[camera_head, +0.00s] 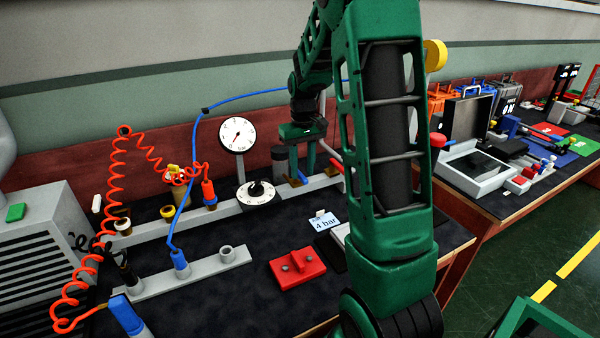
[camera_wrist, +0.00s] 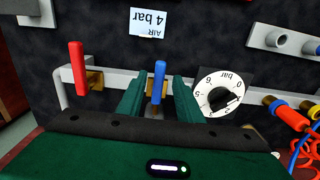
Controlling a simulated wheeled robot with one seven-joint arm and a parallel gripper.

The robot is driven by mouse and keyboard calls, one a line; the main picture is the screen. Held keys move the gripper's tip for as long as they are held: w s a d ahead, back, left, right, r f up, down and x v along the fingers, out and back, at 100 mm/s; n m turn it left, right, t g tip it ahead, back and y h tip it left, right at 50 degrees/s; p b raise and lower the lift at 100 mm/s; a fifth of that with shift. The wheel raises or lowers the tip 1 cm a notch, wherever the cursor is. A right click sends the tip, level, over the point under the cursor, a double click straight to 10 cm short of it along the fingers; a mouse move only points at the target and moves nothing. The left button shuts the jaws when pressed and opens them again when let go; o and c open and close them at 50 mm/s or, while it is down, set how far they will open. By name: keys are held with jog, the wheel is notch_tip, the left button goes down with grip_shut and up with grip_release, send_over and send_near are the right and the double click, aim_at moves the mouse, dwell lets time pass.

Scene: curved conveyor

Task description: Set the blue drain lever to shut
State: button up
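The blue drain lever (camera_wrist: 158,82) shows in the wrist view on a brass valve body (camera_wrist: 157,96) on the grey pipe. Its handle points up in the picture, across the pipe. My gripper (camera_wrist: 160,88) is open, with one green finger on each side of the blue lever and visible gaps between. Contact at the lever's base cannot be told.
A red lever (camera_wrist: 77,70) stands on the same pipe left of the blue one; a white bar dial (camera_wrist: 219,92) is on the right. An upright gauge (camera_head: 238,135), a 4 bar card (camera_head: 324,221) and a red block (camera_head: 297,268) are on the bench. Orange coiled hose (camera_head: 115,190) hangs left.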

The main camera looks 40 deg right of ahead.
aim_at(303, 177)
notch_tip(303, 177, up, 9)
jog(key=shift+r, duration=0.15)
dwell(0.7)
jog(key=s+a+f+m, duration=0.1)
jog(key=s+a, duration=0.2)
jog(key=s, duration=0.7)
jog(key=s+a+f+m, duration=0.1)
jog(key=s+a, duration=0.2)
jog(key=s, duration=0.7)
jog(key=s+a+f+m, duration=0.1)
jog(key=s+a, duration=0.2)
jog(key=s, duration=0.7)
jog(key=shift+a+f+m, duration=0.3)
jog(key=shift+m, duration=0.1)
jog(key=shift+s, duration=0.1)
